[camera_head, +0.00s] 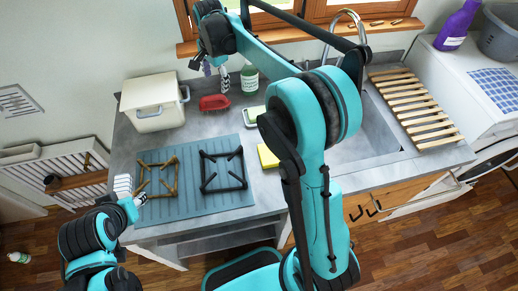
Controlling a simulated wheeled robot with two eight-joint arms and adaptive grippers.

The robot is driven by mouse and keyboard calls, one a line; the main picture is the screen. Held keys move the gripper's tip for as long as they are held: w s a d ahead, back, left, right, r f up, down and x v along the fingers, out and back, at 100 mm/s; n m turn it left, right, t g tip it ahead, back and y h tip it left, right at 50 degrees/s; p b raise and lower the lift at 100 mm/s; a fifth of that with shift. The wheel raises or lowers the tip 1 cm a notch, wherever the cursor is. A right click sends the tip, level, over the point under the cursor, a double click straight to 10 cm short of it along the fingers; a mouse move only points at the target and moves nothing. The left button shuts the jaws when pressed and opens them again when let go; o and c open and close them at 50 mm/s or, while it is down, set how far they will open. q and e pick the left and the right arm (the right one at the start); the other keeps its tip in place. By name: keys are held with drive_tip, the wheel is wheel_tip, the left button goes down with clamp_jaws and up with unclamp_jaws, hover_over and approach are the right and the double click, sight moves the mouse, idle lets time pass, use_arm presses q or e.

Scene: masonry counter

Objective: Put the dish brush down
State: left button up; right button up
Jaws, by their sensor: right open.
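A red object (214,102), which looks like the dish brush, lies on the grey counter (200,127) between the cream bin and the sponges. Its bristles cannot be made out. My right gripper (216,76) is above and behind it at the top, near the wall, with its fingers apart and nothing seen between them. It appears clear of the red object. My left gripper (128,190) is at the counter's left front edge, beside the blue mat. Its pale fingers are seen, but not whether they are apart.
A cream bin (155,117) stands at the back left. A blue ribbed mat (190,204) bears two pan stands. A green bottle (250,79), a pale sponge dish (254,116) and a yellow sponge (267,156) are near my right arm. A sink and wooden rack (412,106) are right.

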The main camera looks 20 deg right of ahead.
drive_tip(key=s+d+r+n+t, duration=0.15)
drive_tip(key=s+n, duration=0.35)
drive_tip(key=s, duration=0.7)
drive_tip(key=s+r+n+t, duration=0.15)
drive_tip(key=s+n, duration=0.35)
drive_tip(key=s, duration=0.6)
drive_tip(key=s+f+n+t, duration=0.2)
drive_tip(key=s+f+n, duration=0.2)
drive_tip(key=s, duration=0.3)
drive_tip(key=shift+s+d+f, duration=0.25)
drive_tip(key=shift+f, duration=0.55)
